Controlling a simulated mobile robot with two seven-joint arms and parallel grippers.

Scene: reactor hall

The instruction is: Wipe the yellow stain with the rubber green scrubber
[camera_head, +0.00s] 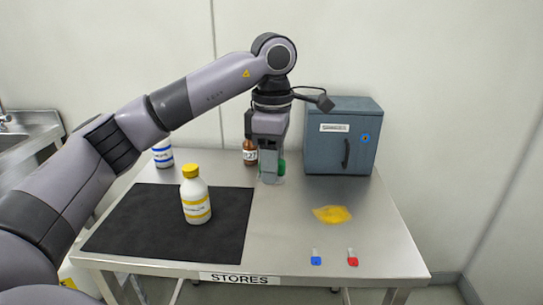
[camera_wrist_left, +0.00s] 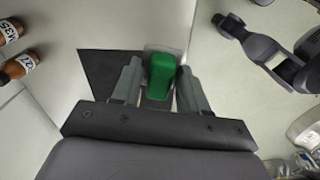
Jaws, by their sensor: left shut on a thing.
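My left gripper (camera_head: 271,179) is over the back middle of the steel table, fingers pointing down. It is shut on the green scrubber (camera_head: 281,167), which is partly hidden behind the fingers. In the left wrist view the green scrubber (camera_wrist_left: 161,72) sits between the two fingers of the left gripper (camera_wrist_left: 160,82), with a pale grey flat piece around its far end. The yellow stain (camera_head: 332,214) lies on the bare tabletop, to the right and nearer the front than the gripper, apart from the scrubber. I do not see my right gripper.
A white bottle with a yellow cap (camera_head: 195,196) stands on a black mat (camera_head: 128,216) at left. A brown bottle (camera_head: 249,154) and a blue-grey cabinet (camera_head: 328,155) stand at the back.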

